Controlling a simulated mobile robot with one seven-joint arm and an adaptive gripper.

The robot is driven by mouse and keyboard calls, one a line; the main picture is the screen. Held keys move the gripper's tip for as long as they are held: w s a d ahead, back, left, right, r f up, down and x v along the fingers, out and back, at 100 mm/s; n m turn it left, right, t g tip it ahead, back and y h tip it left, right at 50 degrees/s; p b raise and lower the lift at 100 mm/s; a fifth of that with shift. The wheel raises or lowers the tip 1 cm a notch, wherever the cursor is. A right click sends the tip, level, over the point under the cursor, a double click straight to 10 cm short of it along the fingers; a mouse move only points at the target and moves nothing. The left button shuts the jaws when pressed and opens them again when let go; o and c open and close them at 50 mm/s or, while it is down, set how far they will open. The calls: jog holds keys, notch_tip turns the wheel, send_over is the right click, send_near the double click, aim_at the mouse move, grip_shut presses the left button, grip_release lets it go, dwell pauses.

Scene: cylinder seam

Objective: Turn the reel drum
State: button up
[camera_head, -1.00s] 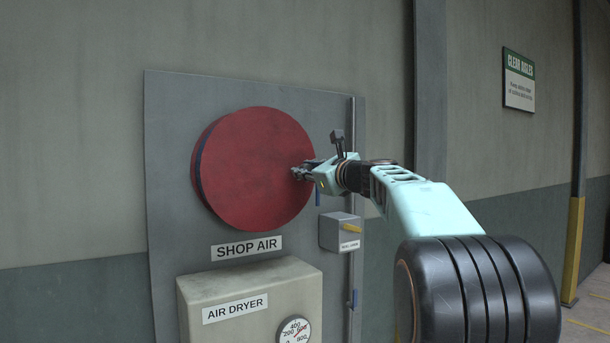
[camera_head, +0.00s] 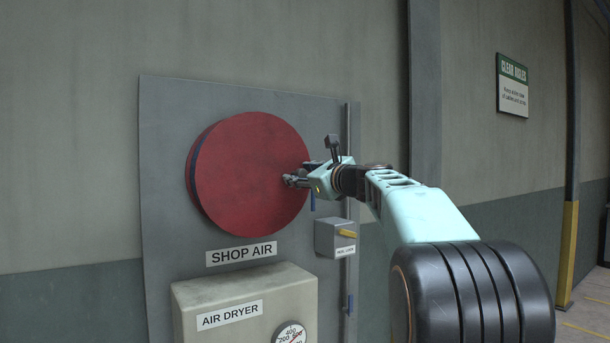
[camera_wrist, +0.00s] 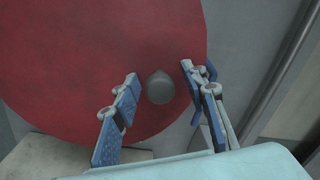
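The red reel drum (camera_head: 247,172) is mounted on a grey wall panel, its round face toward me. My gripper (camera_head: 291,181) is at the right part of that face. In the wrist view the drum (camera_wrist: 70,70) fills the left and middle. A grey round knob (camera_wrist: 160,87) stands out from it near its right edge. The two blue-and-grey fingers of my gripper (camera_wrist: 160,73) are spread, one on each side of the knob, with gaps visible. In the head view the fingers hide the knob.
A small box labelled reel lock (camera_head: 329,239) with a yellow lever (camera_head: 347,234) is right of the drum, below my gripper. An air dryer box (camera_head: 245,296) with a gauge (camera_head: 290,334) is below. A vertical pipe (camera_head: 350,290) runs along the panel's right edge.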

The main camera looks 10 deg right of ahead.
jog(key=v, duration=1.2)
